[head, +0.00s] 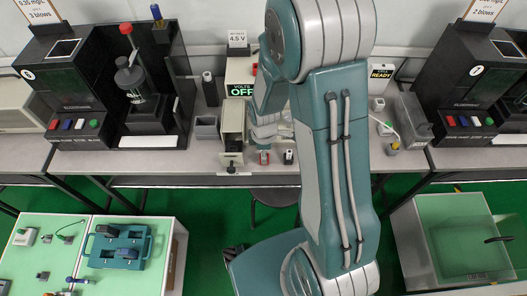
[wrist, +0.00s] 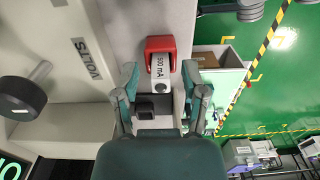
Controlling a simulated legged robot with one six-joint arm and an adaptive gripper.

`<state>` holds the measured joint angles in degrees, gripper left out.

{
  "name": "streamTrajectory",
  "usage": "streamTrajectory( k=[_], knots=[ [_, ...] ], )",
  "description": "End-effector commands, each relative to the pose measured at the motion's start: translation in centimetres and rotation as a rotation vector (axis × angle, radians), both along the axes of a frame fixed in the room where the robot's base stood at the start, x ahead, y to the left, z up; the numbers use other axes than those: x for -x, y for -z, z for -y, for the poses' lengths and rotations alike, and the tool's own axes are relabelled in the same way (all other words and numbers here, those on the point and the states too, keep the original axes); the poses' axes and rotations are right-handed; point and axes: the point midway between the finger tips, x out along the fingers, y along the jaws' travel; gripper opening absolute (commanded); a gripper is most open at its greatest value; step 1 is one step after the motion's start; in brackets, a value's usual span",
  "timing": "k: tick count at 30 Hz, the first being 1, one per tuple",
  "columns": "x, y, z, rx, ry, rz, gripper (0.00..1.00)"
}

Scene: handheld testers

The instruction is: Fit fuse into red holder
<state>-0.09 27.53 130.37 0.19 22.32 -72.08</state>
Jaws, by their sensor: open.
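The red holder (wrist: 152,43) lies on the grey bench, ahead of my fingertips in the wrist view. A white piece marked 500 mA (wrist: 160,72) sits at its mouth and points back toward me; I cannot tell whether this is the fuse or a label. My gripper (wrist: 163,92) is open, with a finger on each side and nothing clasped. A small black block (wrist: 154,107) shows between the fingers. My arm hides part of the bench in the head view.
A small black-and-white item (head: 289,157) is right of the red one. The bench edge drops to green floor (wrist: 285,85). Black testers (head: 70,90) stand farther left.

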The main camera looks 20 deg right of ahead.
Motion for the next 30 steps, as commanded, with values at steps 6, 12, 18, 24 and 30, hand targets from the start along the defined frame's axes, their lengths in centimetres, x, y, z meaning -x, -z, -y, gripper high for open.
streamTrajectory(
  k=[6, 12, 18, 24, 30],
  knots=[
    [-0.1, -2.9, 0.0, 0.000, 0.000, 0.006, 0.56],
    [-0.2, -6.7, 0.0, 0.000, 0.000, 0.007, 0.56],
    [-0.1, -10.4, 0.0, 0.000, 0.000, 0.005, 0.56],
    [-0.1, -12.0, 0.0, 0.000, 0.002, 0.002, 0.56],
    [0.6, -14.6, 0.0, -0.002, 0.104, 0.048, 0.56]
  ],
)
